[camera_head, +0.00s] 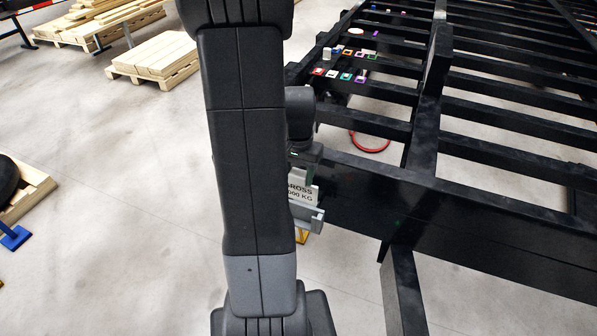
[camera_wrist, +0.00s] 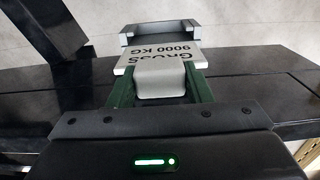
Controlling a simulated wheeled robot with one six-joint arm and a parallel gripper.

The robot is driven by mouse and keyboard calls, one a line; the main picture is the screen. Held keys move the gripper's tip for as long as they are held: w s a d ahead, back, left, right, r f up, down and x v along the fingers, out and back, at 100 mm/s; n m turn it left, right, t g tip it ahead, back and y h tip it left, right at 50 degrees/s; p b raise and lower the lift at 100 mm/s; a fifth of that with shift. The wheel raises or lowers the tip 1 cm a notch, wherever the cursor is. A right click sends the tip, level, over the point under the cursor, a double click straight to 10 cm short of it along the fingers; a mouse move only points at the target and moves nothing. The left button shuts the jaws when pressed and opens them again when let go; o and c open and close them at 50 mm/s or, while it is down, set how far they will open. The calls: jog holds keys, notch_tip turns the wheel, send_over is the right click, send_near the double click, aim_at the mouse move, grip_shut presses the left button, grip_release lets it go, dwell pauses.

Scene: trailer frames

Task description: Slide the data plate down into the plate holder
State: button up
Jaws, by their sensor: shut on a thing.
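The data plate (camera_head: 301,191) is a pale plate with black lettering, "GROSS" and "9000 KG". In the wrist view the data plate (camera_wrist: 146,61) has a light block on its near side, between the green fingers of my gripper (camera_wrist: 160,88). My gripper (camera_head: 304,157) is shut on this block, above the plate in the head view. The grey plate holder (camera_head: 309,218) is on the side of the black frame, around the plate's lower part. In the wrist view the holder (camera_wrist: 178,34) lies just beyond the plate. I cannot tell whether the plate's edges are inside its channels.
The black trailer frame (camera_head: 450,215) fills the right side, with several small coloured pieces (camera_head: 346,74) on its far end. A red ring (camera_head: 369,142) shows between the bars. Wood pallets (camera_head: 155,56) stand far left. The floor at left is mostly clear.

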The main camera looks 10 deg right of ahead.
aim_at(299, 194)
jog(key=shift+f+b, duration=3.7)
jog(key=shift+f, duration=1.3)
jog(key=o, duration=1.1)
jog(key=shift+o, duration=0.2)
notch_tip(299, 194, up, 14)
jog(key=shift+f, duration=0.1)
notch_tip(299, 194, down, 13)
jog(key=shift+w+r+p, duration=0.1)
jog(key=shift+p, duration=0.35)
jog(key=shift+r, duration=0.35)
